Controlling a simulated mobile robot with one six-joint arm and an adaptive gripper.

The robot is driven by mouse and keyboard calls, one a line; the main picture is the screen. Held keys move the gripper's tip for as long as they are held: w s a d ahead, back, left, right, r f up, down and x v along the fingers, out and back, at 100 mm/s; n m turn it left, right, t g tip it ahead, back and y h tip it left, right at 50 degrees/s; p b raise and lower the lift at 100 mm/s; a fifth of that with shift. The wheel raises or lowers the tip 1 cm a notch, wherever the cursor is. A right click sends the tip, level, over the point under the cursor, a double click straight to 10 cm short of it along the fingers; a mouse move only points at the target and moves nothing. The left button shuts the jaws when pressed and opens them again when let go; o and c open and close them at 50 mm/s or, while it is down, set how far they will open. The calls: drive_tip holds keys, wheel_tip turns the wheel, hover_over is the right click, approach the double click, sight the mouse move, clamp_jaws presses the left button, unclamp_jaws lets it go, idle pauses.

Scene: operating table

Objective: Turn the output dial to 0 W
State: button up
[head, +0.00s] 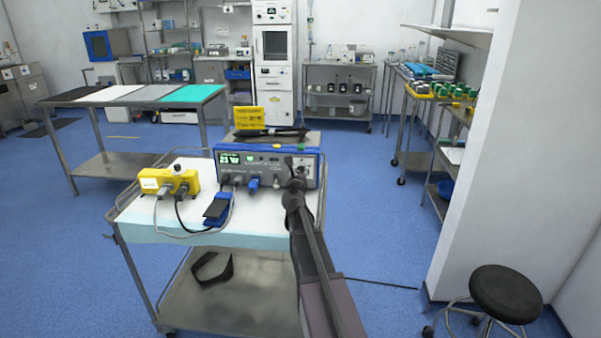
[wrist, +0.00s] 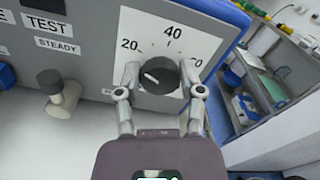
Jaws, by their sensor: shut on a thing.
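The output dial (wrist: 164,77) is a round black knob on a white scale plate (wrist: 181,38) at the right of the grey and blue unit's front panel. The numbers 20 and 40 are readable; the number at right is partly covered by a finger. A white pointer mark on the dial faces left, below the 20. My gripper (wrist: 160,72) is shut on the dial, one finger on each side. In the head view the unit (head: 265,152) stands on the draped cart, and my gripper (head: 297,182) hides the dial.
The panel has a "TEST" label and a grey knob (wrist: 49,82) left of the dial. On the cart (head: 248,237) are a yellow box (head: 168,180), a blue foot pedal (head: 217,210) and cables. A black pen-like tool (head: 270,132) lies on top of the unit. A stool (head: 506,292) stands right.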

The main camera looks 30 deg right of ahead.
drive_tip(key=n, duration=0.6)
drive_tip(key=shift+w+n, duration=0.15)
drive_tip(key=shift+n, duration=0.25)
drive_tip(key=n, duration=0.7)
drive_tip(key=shift+f, duration=0.1)
drive_tip(key=o, duration=1.2)
drive_tip(key=shift+a, duration=0.1)
drive_tip(key=v, duration=1.2)
drive_tip(key=shift+f, duration=0.1)
